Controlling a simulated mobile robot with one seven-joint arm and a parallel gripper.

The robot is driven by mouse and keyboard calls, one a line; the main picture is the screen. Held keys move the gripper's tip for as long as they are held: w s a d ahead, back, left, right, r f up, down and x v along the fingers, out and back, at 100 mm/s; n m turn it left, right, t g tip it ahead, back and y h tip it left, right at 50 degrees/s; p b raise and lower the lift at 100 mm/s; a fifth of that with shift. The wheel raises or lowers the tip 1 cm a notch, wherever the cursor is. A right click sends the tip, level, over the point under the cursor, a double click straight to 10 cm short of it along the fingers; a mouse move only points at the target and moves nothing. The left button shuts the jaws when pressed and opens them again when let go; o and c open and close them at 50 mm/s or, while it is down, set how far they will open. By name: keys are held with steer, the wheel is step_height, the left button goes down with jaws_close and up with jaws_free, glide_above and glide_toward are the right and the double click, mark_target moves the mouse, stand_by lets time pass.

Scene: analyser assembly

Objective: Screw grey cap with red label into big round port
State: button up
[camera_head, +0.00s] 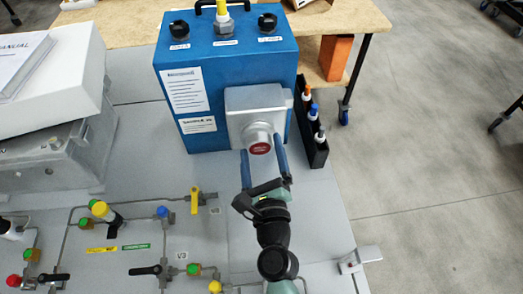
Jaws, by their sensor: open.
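The grey cap with a red label (260,142) sits at the front of a square silver housing (256,100) on the blue analyser box (213,124). The cap faces forward, with its round red label showing. The port behind the cap is hidden, and I cannot tell how far in the cap sits. My gripper (263,152) is open, with one blue finger on each side of the cap. I cannot tell whether the fingers touch it.
Pipes and valves (160,230) cover the panel at the lower left. A grey case (55,160) with a white box (60,85) stands at the left. The floor at the right is mostly clear.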

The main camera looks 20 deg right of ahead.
steer(key=n, duration=0.6)
steer(key=shift+n, duration=0.4)
steer(key=n, duration=0.4)
steer(key=shift+n, duration=0.3)
steer(key=n, duration=0.6)
steer(key=shift+r+n+b, duration=0.15)
steer(key=shift+n+b, duration=0.15)
steer(key=shift+n, duration=0.1)
steer(key=n, duration=0.5)
